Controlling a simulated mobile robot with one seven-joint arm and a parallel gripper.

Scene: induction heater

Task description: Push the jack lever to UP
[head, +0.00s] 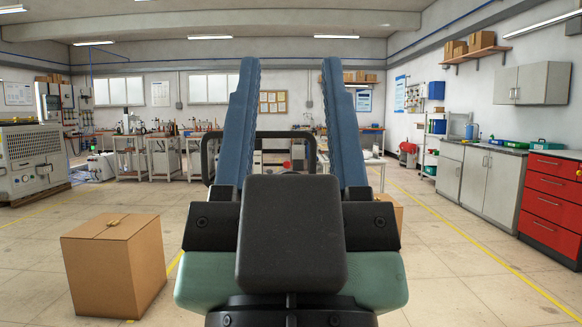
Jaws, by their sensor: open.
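My gripper (290,72) is large in the middle of the head view. Its two blue fingers point up and away from me, wide apart, with nothing between them. Behind the fingers stands a black rounded frame (209,158), mostly hidden by my gripper. A small red part shows between the fingers, low down; I cannot tell what it is. I cannot make out a jack lever or any UP mark; my gripper covers much of the middle.
A closed cardboard box (98,268) stands on the floor at left. Another box is partly hidden right of my gripper. A grey machine (30,165) is far left, benches (160,160) at the back, a red drawer cabinet (550,205) at right. Floor at right is clear.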

